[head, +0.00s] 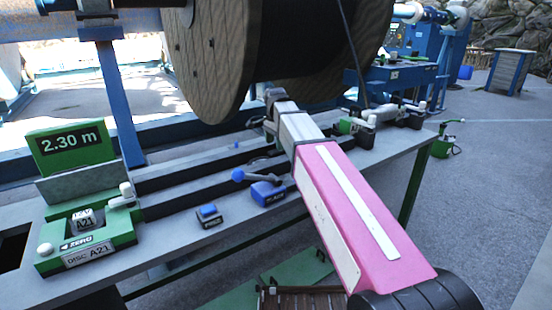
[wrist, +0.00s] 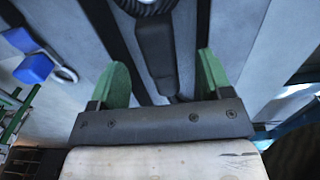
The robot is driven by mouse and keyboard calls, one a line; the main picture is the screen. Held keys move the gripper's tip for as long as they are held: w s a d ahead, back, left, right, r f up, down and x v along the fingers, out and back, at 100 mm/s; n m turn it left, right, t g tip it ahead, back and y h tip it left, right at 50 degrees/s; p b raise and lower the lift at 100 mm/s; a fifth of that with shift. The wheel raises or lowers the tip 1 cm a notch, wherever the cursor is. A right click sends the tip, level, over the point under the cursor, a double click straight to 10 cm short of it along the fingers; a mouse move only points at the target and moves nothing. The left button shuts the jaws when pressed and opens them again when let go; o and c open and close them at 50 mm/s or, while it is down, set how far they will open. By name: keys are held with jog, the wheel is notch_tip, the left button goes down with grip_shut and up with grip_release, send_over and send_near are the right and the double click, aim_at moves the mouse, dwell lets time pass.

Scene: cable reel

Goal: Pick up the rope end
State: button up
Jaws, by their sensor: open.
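My gripper (head: 264,124) is over the bench below the big wooden reel in the head view, its fingertips hard to make out there. In the wrist view my gripper (wrist: 162,62) is open, with two green fingers wide apart. A dark, smooth length that looks like the rope end (wrist: 154,42) shows between the fingers, with a gap on both sides. A dark ribbed loop (wrist: 146,5) sits beyond it at the top edge. I cannot tell how far below the fingertips the dark piece lies. In the head view my arm hides most of this spot.
The wooden cable reel (head: 213,60) stands close above my gripper. On the grey bench (head: 170,235) are a blue clamp (head: 268,192), a blue button box (head: 208,215) and a green counter reading 2.30 m (head: 70,148). A thin dark line (head: 350,50) runs down from the reel's right side.

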aim_at(276, 152)
notch_tip(276, 152, down, 5)
jog(key=shift+d+r, duration=0.1)
jog(key=shift+d, duration=0.05)
grip_shut()
jog(key=shift+r, duration=0.15)
